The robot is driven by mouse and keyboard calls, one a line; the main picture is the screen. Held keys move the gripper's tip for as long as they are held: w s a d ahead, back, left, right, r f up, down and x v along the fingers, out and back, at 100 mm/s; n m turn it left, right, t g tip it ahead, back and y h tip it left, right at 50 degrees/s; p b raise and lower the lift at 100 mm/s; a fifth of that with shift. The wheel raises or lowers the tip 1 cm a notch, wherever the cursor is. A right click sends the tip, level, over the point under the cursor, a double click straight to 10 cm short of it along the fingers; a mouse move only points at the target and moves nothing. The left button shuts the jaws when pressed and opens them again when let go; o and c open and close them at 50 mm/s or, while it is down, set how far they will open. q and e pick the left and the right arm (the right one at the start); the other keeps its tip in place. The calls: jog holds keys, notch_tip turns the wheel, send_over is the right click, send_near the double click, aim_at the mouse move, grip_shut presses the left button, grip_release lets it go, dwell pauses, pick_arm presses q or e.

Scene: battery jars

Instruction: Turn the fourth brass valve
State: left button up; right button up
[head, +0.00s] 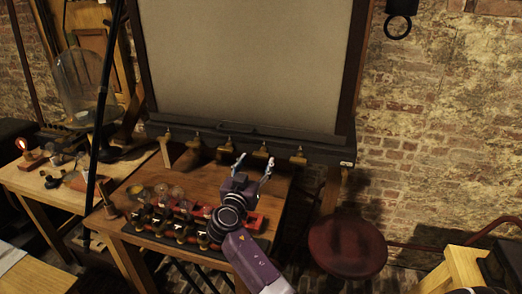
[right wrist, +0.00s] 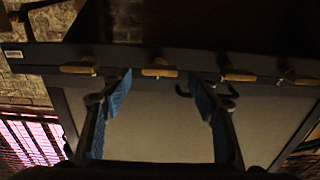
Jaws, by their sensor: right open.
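A row of several brass valves runs along the dark rail (head: 330,152) under the big pale panel. Counted from the left in the head view, the fourth brass valve (head: 263,150) is just behind my right gripper (head: 254,161). My right gripper is open and empty, its fingers pointing toward the rail. In the right wrist view, where the rail appears upside down, the fourth valve (right wrist: 159,71) shows between the two spread fingertips of the gripper (right wrist: 160,84). I see no contact between fingers and valve. My left gripper is not in view.
Below the rail is a wooden table (head: 150,182) with several dark jars and a red strip under my right arm. A round red stool (head: 347,248) stands to the right. A side table with a glass dome (head: 82,85) is at left.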

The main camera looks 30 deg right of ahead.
aim_at(259, 157)
jog(key=p+x, duration=0.1)
jog(key=x, duration=0.4)
jog(key=shift+f, duration=0.1)
jog(key=c, duration=1.2)
